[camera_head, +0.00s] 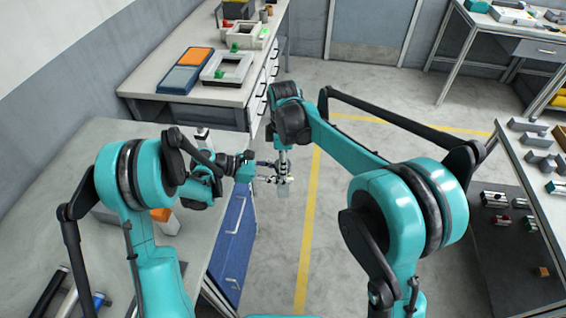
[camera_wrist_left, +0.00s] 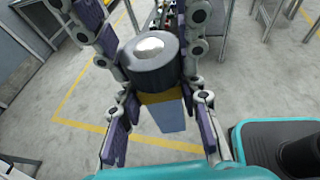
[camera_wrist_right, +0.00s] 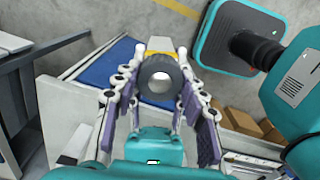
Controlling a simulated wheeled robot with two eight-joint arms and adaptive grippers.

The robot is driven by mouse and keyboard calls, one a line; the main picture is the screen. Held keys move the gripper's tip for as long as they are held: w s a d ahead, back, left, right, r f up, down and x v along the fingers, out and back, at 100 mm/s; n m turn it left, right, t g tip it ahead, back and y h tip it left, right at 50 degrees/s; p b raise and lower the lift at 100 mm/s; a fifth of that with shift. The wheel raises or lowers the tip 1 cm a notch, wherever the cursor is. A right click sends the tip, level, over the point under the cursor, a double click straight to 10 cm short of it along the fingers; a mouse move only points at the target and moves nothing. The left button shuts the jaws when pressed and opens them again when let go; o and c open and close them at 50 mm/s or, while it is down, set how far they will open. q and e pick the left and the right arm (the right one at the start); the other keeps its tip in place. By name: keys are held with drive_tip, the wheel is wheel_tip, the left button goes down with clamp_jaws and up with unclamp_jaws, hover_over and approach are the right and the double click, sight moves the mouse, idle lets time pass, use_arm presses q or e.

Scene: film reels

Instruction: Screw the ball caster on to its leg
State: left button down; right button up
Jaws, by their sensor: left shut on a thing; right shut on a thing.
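The ball caster (camera_wrist_left: 148,66) is a dark round housing with a shiny silver ball; in the right wrist view its dark ring (camera_wrist_right: 150,64) sits between my right fingertips. My right gripper (camera_head: 284,165) comes from above and is shut on the caster. The leg (camera_wrist_left: 165,116), grey-blue with a yellow band, lies directly under the caster in the left wrist view. My left gripper (camera_head: 272,178) comes from the left and is shut on the leg. Caster and leg are in line and appear to touch; the thread between them is hidden. In the head view both are small and mostly covered.
A grey workbench (camera_head: 95,140) with a blue drawer cabinet (camera_head: 235,235) stands at left. A back bench (camera_head: 140,85) carries trays and frames. A dark table (camera_head: 490,260) with metal parts is at right. The parts are held over open floor (camera_head: 345,230) near a yellow line.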

drive_tip(key=shift+m, duration=0.4)
drive_tip(key=o, duration=1.3)
drive_tip(key=shift+r, duration=2.25)
drive_tip(key=shift+c, duration=0.5)
